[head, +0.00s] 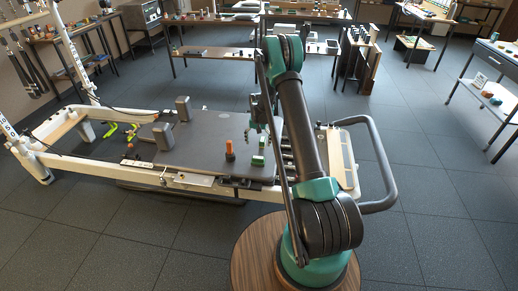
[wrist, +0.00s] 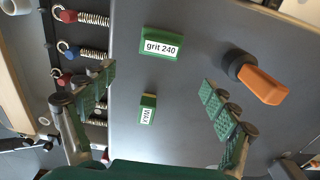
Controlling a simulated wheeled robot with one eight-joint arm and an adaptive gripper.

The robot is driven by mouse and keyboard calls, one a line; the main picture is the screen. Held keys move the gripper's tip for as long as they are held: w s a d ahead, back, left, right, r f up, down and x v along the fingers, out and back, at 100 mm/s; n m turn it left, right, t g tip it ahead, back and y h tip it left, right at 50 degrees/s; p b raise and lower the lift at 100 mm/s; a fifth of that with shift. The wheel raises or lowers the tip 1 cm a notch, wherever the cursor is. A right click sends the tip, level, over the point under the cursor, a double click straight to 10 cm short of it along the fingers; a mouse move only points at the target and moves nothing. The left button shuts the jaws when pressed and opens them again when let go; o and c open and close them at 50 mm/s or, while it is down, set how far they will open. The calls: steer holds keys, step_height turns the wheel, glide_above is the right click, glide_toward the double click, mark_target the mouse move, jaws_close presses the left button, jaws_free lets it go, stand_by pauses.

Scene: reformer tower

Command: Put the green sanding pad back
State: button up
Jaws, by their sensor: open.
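A green block labelled "grit 240" (wrist: 160,43), the sanding pad, lies on the grey carriage top (wrist: 190,120). In the head view the pad (head: 258,160) is near the carriage's front edge. A smaller green block labelled "wax" (wrist: 147,108) lies below it in the wrist view, apart from it. My gripper (wrist: 157,82) is open above the carriage, with green-padded fingers left and right. The wax block shows between the fingers, and the pad lies beyond the fingertips towards the top of the picture. Nothing is held.
An orange-handled tool (wrist: 262,84) is on the carriage right of the pad in the wrist view. Springs with red and blue knobs (wrist: 70,52) line the left edge. Two grey shoulder blocks (head: 183,108) stand on the carriage. Worktables (head: 250,50) stand behind.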

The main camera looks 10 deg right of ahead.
steer(key=s+d+r+n+t, duration=0.1)
steer(key=s+r, duration=0.8)
steer(key=r, duration=0.2)
steer(key=s+d+r+n+t, duration=0.1)
steer(key=s+d+r, duration=0.1)
steer(key=s+r, duration=0.75)
steer(key=s+r+n+t, duration=0.1)
steer(key=s+r+t, duration=0.1)
steer(key=s, duration=2.2)
steer(key=shift+d+r+n, duration=0.3)
steer(key=shift+d+r, duration=0.15)
steer(key=shift+r, duration=0.1)
